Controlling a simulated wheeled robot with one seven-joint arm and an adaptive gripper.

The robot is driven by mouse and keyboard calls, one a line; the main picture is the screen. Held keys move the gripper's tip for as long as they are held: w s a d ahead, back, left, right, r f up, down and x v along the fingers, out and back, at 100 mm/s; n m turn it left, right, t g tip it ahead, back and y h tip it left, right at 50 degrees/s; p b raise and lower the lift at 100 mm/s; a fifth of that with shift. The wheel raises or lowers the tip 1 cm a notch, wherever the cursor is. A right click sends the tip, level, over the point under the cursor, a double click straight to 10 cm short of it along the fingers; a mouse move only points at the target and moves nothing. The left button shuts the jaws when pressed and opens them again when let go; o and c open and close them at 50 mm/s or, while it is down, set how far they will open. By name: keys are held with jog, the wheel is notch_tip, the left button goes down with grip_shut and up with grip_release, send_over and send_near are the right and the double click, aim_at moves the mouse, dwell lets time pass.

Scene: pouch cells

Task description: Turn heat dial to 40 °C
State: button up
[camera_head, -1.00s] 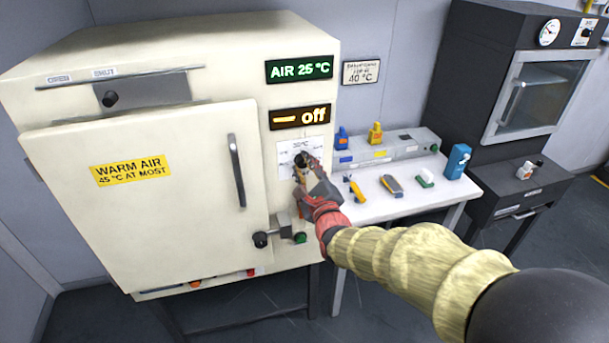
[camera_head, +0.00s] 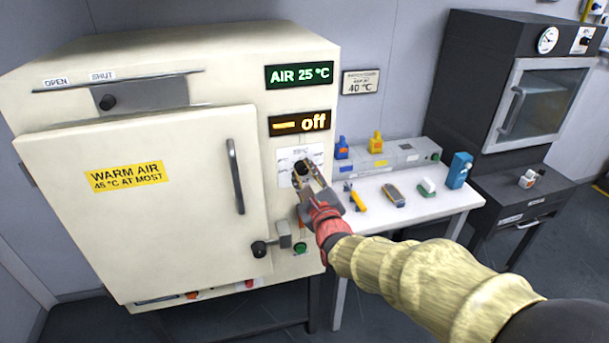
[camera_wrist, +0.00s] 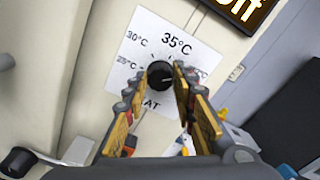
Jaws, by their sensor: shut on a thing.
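The heat dial is a black round knob (camera_wrist: 159,74) on a white scale plate (camera_wrist: 150,42) on the front of the cream warm-air cabinet. In the wrist view the plate reads 25 °C, 30 °C and 35 °C; a mark at its right is too blurred to read. My gripper (camera_wrist: 157,83) has its two fingers on either side of the knob and is shut on it. In the head view the dial (camera_head: 301,166) is partly covered by my gripper (camera_head: 305,174). I cannot tell where the knob points. The lower display (camera_head: 299,122) reads off.
The upper display (camera_head: 299,74) reads AIR 25 °C. A wall sign (camera_head: 360,82) reads 40 °C. The cabinet door (camera_head: 130,220) has a vertical handle (camera_head: 236,176). A latch (camera_head: 272,243) lies below the dial. A white bench (camera_head: 420,205) with small tools stands at right.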

jog(key=o, duration=1.2)
jog(key=shift+c, duration=0.2)
jog(key=v, duration=1.2)
